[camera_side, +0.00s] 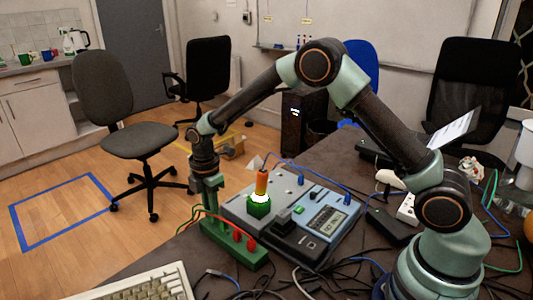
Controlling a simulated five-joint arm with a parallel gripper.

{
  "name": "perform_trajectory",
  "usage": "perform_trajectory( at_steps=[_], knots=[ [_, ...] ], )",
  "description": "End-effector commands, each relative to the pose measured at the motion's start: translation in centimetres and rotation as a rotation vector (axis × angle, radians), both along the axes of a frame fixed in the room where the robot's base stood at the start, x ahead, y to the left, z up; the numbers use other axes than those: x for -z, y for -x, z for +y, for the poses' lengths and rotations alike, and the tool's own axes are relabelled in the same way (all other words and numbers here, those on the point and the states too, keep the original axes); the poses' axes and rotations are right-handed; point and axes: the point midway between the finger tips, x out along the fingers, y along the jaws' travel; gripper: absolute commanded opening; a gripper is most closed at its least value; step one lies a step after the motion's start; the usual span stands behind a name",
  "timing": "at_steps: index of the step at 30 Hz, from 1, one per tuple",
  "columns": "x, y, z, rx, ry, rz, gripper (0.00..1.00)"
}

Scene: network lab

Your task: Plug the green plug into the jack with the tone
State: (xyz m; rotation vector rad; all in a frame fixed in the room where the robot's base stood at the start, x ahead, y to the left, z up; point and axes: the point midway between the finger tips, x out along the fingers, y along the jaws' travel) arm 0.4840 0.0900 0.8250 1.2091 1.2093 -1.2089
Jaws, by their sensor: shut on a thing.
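My gripper (209,186) points down at the left side of the grey-blue tester (325,222). It is shut on a dark green piece, which I take to be the green plug (213,207); the fingers hide part of it. The plug is just behind a green block with red terminals (240,243), and I cannot tell whether it touches anything. An orange probe (262,181) stands upright on a green jack block (259,210), with a bright glow at its base.
A blue lead runs from near the probe to a blue plug (347,200) on the tester. Red and green wires arch by the green block. A keyboard (140,287) lies in front. Loose cables, a black adapter (389,226) and a white mouse (390,179) crowd the right.

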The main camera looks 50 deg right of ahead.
Motion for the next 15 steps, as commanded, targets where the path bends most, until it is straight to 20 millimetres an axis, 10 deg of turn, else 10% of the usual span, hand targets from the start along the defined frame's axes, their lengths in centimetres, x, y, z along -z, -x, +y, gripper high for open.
perform_trajectory(
  at_steps=[15],
  knots=[
    [-1.9, 0.0, 0.0, 0.0, 0.0, -0.001, 0.0]
  ],
)
